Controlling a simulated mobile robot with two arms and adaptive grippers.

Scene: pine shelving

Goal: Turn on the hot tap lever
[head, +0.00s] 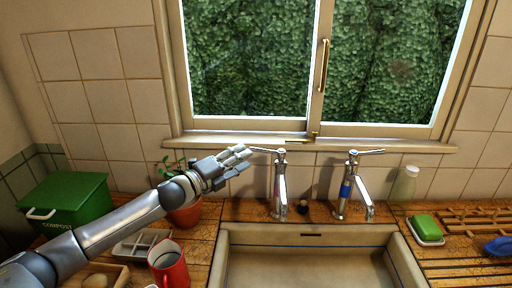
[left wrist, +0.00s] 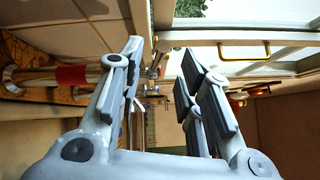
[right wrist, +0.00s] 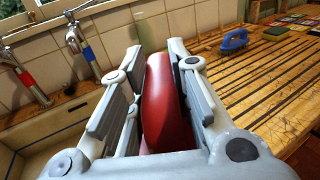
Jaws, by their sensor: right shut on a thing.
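The hot tap (head: 280,186) is chrome with a red band and a lever (head: 264,150) on top, pointing left. It also shows sideways in the left wrist view, where its red band (left wrist: 71,75) is clear. My left gripper (head: 243,155) is just left of the lever's end. Its fingers (left wrist: 163,55) are apart with nothing held; I cannot tell whether they touch the lever. My right gripper (right wrist: 158,50) is shut on a dark red rounded object (right wrist: 164,105) and is outside the head view. The hot tap also stands at left in the right wrist view (right wrist: 34,88).
The blue-banded tap (head: 346,188) stands right of the hot tap, behind the sink (head: 310,262). A potted plant (head: 185,212), red mug (head: 168,266) and green compost bin (head: 65,200) are at left. Green soap (head: 426,228) and a blue brush (right wrist: 233,40) are at right.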

